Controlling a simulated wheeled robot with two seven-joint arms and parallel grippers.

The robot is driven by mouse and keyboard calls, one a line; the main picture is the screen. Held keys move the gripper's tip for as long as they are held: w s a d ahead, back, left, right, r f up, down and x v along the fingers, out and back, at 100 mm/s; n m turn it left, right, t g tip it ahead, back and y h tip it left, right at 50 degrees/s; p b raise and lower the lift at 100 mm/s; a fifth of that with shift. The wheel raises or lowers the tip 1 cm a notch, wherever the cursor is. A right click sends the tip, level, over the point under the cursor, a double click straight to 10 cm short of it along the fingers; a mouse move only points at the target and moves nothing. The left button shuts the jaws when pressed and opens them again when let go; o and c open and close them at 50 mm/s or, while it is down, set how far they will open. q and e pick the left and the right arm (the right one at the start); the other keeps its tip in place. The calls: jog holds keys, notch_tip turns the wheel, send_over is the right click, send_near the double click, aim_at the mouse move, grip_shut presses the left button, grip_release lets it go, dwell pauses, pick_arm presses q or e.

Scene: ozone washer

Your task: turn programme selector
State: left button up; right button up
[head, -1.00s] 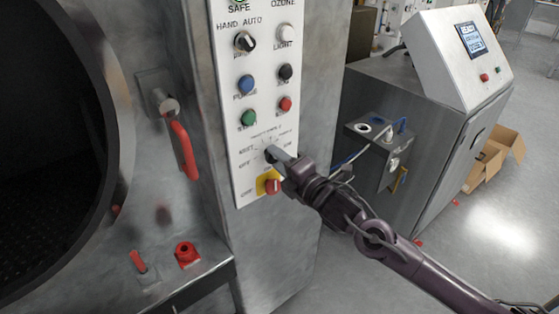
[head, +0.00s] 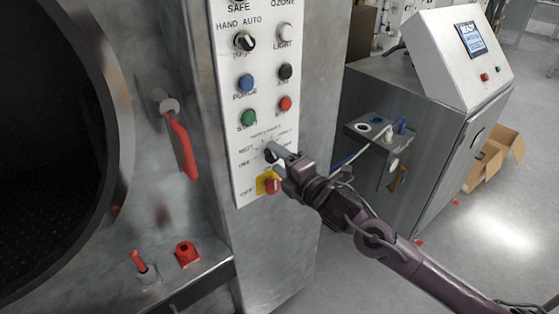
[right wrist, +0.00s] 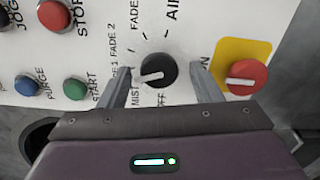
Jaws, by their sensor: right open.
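The programme selector is a black round knob (right wrist: 157,71) with a white pointer, on the white control panel (right wrist: 190,20). In the right wrist view its pointer aims left, toward the MIST lettering. My right gripper (right wrist: 160,74) is open, with one finger on each side of the knob and gaps visible between them. In the head view the right gripper (head: 276,155) is at the panel's lower part and partly hides the selector (head: 269,157). Whether the fingertips touch the panel cannot be told. My left gripper is not in view.
A red knob on a yellow plate (right wrist: 243,77) sits close to the right finger. Blue (head: 245,83) and green (head: 248,118) buttons are above the selector in the head view. A red door handle (head: 183,147) stands out left of the panel.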

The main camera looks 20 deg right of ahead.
jog(key=shift+s+d+f, duration=0.1)
jog(key=shift+s+d, duration=0.05)
jog(key=shift+s, duration=0.15)
jog(key=b+v, duration=0.3)
jog(key=v, duration=0.4)
jog(key=shift+s, duration=0.1)
